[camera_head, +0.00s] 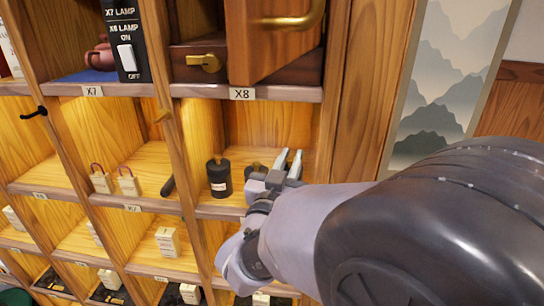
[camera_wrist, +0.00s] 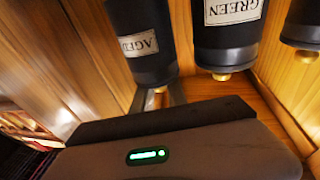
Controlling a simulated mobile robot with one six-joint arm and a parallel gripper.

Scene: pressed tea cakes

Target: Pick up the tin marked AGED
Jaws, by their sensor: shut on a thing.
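The tin marked AGED (camera_wrist: 150,62) is a dark cylinder with a pale label and a small brass knob, seen upside down in the wrist view. My gripper (camera_wrist: 158,98) has its fingers on either side of that knob and is shut on it. I cannot tell whether the tin is clear of the shelf. In the head view my gripper (camera_head: 288,163) is inside the bay under the X8 tag, at its right side, and the AGED tin cannot be made out there.
The tin marked GREEN (camera_wrist: 225,45) stands close beside the AGED tin, with another dark tin (camera_wrist: 303,25) beyond it. In the head view a dark labelled tin (camera_head: 219,180) stands left of my gripper. Wooden dividers and an open door (camera_head: 270,40) above bound the bay.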

